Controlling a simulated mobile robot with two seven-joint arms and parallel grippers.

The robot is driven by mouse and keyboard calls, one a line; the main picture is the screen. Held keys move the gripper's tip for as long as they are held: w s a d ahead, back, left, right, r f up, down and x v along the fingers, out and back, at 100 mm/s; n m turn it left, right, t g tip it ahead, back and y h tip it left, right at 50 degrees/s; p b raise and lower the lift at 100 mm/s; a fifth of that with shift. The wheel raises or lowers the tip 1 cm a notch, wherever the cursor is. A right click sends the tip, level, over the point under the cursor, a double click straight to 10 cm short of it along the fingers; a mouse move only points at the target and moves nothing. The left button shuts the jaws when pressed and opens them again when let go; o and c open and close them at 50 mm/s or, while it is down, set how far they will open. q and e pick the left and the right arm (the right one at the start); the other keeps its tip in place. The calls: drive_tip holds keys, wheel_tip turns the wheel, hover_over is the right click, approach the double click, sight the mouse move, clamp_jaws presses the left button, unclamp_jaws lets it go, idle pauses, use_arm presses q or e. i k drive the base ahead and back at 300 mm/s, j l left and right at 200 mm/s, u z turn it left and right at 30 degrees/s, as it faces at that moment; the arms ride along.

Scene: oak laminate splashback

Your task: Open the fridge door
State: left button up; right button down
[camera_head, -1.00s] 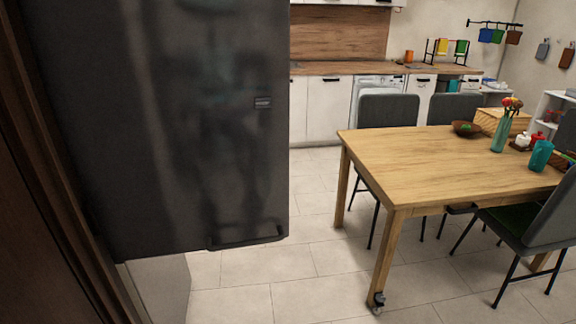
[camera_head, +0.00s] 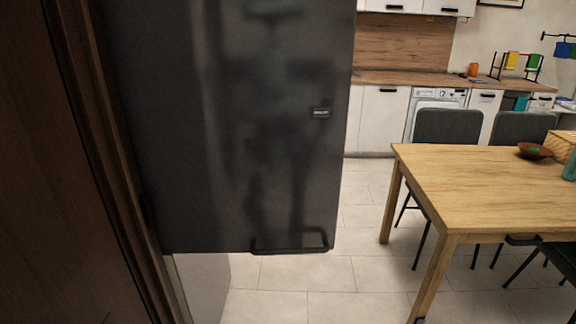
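The dark grey fridge door (camera_head: 225,130) fills the left middle of the head view. A dark bar handle (camera_head: 290,247) runs along its bottom edge, toward the right. A small badge (camera_head: 321,113) sits near its right edge. Below the door a pale lower section (camera_head: 200,285) shows, set farther back. I cannot tell from this view whether the door stands ajar. Neither of my grippers is in view.
A dark brown wooden panel (camera_head: 60,170) stands close on the left. A wooden table (camera_head: 480,190) with grey chairs (camera_head: 446,127) stands on the right. Tiled floor (camera_head: 305,275) is clear between fridge and table. White cabinets (camera_head: 382,118) line the back wall.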

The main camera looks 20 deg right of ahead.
sight(229, 157)
drive_tip(key=i+l+u, duration=0.1)
drive_tip(key=l+u, duration=0.95)
drive_tip(key=l, duration=0.7)
drive_tip(key=l+u, duration=0.1)
drive_tip(key=l, duration=0.85)
